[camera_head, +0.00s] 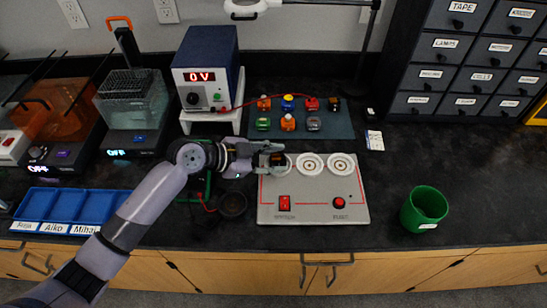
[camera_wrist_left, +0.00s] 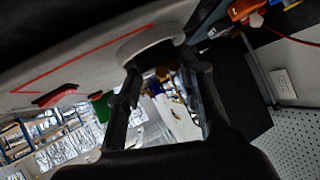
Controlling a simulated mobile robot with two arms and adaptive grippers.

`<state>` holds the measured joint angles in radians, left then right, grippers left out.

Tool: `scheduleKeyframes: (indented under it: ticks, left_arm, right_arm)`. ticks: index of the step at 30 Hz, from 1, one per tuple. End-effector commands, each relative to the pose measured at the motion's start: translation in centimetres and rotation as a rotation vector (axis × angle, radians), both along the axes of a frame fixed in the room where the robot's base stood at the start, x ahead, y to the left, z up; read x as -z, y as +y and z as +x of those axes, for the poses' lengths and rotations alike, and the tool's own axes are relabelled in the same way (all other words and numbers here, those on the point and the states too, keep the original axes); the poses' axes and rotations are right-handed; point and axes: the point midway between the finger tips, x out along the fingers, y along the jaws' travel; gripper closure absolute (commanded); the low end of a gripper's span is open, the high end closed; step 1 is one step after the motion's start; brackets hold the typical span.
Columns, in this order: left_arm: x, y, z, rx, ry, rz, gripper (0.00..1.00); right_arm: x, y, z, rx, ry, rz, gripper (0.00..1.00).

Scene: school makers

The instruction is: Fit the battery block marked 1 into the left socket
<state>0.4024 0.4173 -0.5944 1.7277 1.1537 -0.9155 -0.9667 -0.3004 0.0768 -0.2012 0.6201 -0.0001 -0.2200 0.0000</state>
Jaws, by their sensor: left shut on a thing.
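The grey panel (camera_head: 312,214) has three round white sockets in a row. My left gripper (camera_head: 276,158) is at the left socket (camera_head: 287,170) and partly covers it. It is shut on a small dark block, taken to be the battery block, mostly hidden by the fingers; its mark cannot be read. In the left wrist view the gripper (camera_wrist_left: 165,85) has its fingers beside a white socket ring (camera_wrist_left: 150,43). I cannot tell whether the block is seated. The middle socket (camera_head: 310,164) and right socket (camera_head: 341,164) show clear of the gripper. My right gripper is not in view.
Several small coloured blocks stand on a dark mat (camera_head: 342,121) behind the panel. A power supply (camera_head: 207,75) reading 0 V stands at the back. A green cup (camera_head: 424,208) is to the right, a blue tray (camera_head: 66,205) to the left. Bench between panel and cup is clear.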

Motion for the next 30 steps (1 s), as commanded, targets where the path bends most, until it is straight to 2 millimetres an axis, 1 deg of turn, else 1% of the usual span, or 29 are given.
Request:
scheduleKeyframes:
  ticks: [1, 2, 5, 17, 30]
  left_arm:
    - [0.2, 0.0, 0.0, 0.000, 0.000, 0.000, 1.00]
    - [0.1, 0.0, 0.0, 0.000, -0.002, -0.001, 0.64]
    - [0.1, 0.0, 0.0, 0.000, 0.000, 0.000, 0.57]
    - [0.0, 0.3, -0.1, 0.000, 0.002, 0.002, 0.57]
    - [-1.8, 3.1, -1.3, -0.001, 0.001, 0.002, 0.57]
  right_arm:
    - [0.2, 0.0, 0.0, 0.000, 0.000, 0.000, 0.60]
    - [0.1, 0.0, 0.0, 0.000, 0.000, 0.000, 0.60]
    - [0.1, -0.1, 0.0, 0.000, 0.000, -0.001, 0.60]
    - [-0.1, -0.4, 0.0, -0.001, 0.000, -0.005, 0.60]
    - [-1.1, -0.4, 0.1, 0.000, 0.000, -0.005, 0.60]
